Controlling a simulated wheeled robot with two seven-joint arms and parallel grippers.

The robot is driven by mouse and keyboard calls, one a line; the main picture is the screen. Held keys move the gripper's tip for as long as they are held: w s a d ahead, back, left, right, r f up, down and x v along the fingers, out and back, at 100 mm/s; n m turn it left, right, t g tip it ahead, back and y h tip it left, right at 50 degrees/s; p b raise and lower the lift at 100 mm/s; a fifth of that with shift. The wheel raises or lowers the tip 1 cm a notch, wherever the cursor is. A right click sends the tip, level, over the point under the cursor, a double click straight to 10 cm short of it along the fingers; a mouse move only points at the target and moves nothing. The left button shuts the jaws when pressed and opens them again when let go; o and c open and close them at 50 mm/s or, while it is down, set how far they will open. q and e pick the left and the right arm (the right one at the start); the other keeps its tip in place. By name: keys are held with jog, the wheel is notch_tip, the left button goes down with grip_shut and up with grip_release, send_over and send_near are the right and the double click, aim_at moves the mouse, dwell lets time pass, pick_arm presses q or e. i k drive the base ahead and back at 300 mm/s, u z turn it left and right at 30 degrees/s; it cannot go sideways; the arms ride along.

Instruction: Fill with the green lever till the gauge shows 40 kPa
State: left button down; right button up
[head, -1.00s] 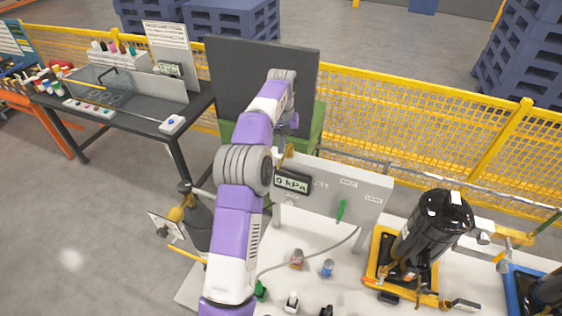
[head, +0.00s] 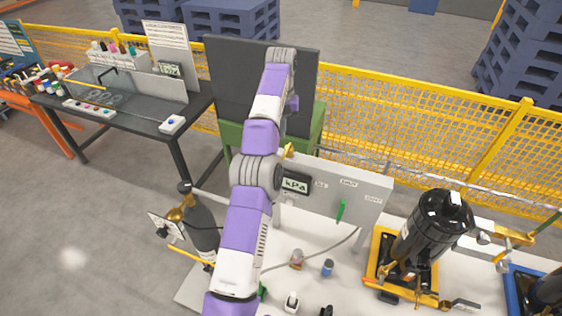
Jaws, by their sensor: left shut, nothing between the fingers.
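The green lever (head: 340,211) is on the face of the white panel (head: 325,206), close to upright with a slight tilt. The gauge (head: 296,184) sits at the panel's left; its "kPa" shows, but my left arm covers the digit. Small labels lie along the panel's upper part. My left arm reaches up in front of the panel's left end. My left gripper (head: 293,103) is mostly hidden behind the wrist, above and left of the lever and apart from it. It is shut and empty. My right gripper is out of view.
A black cylinder (head: 434,225) stands on a yellow-framed base right of the panel. Small bottles (head: 327,268) and a hose lie on the white surface before it. A dark board (head: 228,85) stands behind my arm. A dark bottle-shaped vessel (head: 200,225) stands at left.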

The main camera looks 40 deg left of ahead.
aim_at(340, 212)
jog(key=k, duration=1)
